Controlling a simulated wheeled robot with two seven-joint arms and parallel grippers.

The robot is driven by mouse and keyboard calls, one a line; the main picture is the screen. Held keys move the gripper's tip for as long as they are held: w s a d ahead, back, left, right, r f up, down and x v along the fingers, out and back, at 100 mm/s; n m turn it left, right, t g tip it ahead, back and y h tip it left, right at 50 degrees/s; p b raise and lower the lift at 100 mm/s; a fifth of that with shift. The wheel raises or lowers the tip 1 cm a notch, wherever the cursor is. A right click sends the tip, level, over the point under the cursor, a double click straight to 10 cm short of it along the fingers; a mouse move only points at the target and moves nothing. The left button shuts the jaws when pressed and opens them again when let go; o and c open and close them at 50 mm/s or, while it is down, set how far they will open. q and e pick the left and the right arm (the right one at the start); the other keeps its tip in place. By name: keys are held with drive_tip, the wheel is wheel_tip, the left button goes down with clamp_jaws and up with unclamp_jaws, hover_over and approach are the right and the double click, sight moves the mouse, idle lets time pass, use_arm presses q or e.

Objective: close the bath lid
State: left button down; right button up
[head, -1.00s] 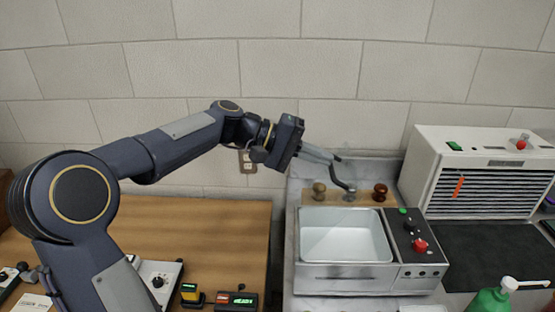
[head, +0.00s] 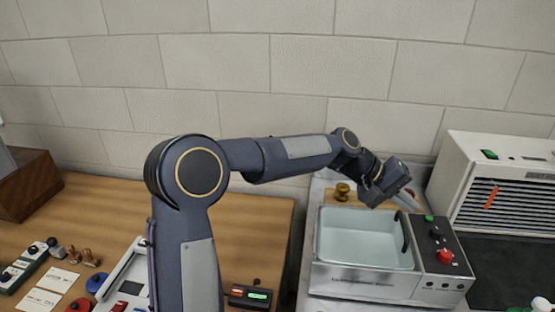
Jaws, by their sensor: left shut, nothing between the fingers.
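The bath (head: 362,281) is a metal box with a pale rectangular basin (head: 365,240) that looks open from above. Its dark control panel (head: 433,258) with green, black and red knobs is on the right. I cannot make out a separate lid. My left gripper (head: 408,204) is over the back right of the bath, shut and empty, pointing down and right. A dark curved piece (head: 404,232) shows below it at the basin's right edge; I cannot tell whether it is a fingertip or a handle. My right gripper is not in view.
A brass knob-like piece (head: 342,190) stands behind the bath. A white louvred unit (head: 510,180) stands at the right, with a dark mat (head: 510,275) before it. The wooden table (head: 120,205) at the left holds stamps, cards and small devices. A block wall is behind.

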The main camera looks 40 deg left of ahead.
use_arm(q)
drive_tip(key=shift+w+d+f+b, duration=0.1)
drive_tip(key=shift+d+f+b, duration=0.2)
drive_tip(key=shift+f, duration=0.35)
drive_tip(key=shift+w+d+f+b, duration=0.15)
drive_tip(key=shift+d+f+b, duration=0.15)
drive_tip(key=shift+f, duration=0.3)
drive_tip(key=shift+w+d+f+b, duration=0.1)
drive_tip(key=shift+d+f+b, duration=0.15)
drive_tip(key=shift+f, duration=0.4)
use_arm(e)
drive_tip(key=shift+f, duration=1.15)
use_arm(q)
drive_tip(key=shift+a, duration=0.1)
